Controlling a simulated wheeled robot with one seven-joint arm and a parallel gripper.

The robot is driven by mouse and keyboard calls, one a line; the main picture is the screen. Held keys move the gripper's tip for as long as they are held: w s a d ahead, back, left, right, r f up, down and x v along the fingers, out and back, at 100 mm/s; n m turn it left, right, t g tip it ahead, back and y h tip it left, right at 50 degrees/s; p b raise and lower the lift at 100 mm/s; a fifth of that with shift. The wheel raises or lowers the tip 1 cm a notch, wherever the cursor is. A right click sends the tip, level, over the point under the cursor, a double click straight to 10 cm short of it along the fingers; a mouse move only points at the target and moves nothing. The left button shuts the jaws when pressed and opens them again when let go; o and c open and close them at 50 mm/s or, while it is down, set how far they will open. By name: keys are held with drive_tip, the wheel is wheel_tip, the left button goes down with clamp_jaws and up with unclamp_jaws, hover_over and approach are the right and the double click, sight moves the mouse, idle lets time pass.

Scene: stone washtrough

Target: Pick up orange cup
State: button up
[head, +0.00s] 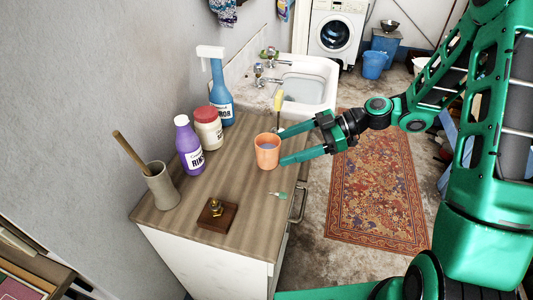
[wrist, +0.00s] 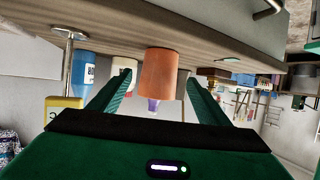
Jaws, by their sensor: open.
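The orange cup (head: 267,152) stands upright near the right edge of the wooden counter in the head view. My gripper (head: 284,146) is open and comes in from the right, with its fingertips close to the cup's right side. In the wrist view, which is turned upside down, the cup (wrist: 158,77) appears in the middle, between and just beyond the fingers of my gripper (wrist: 157,95). I cannot tell from these views whether a finger touches it.
A white jar (head: 208,128), purple bottle (head: 189,146) and blue spray bottle (head: 221,95) stand along the wall behind the cup. A beige holder (head: 161,186) and wooden block (head: 217,214) sit nearer. A small green-tipped item (head: 281,195) lies close by. A sink (head: 303,84) adjoins the counter (head: 230,172).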

sight(268, 153)
drive_tip(key=shift+x, duration=3.25)
drive_tip(key=shift+w+f, duration=0.1)
drive_tip(key=shift+c, duration=0.6)
drive_tip(key=c, duration=1.1)
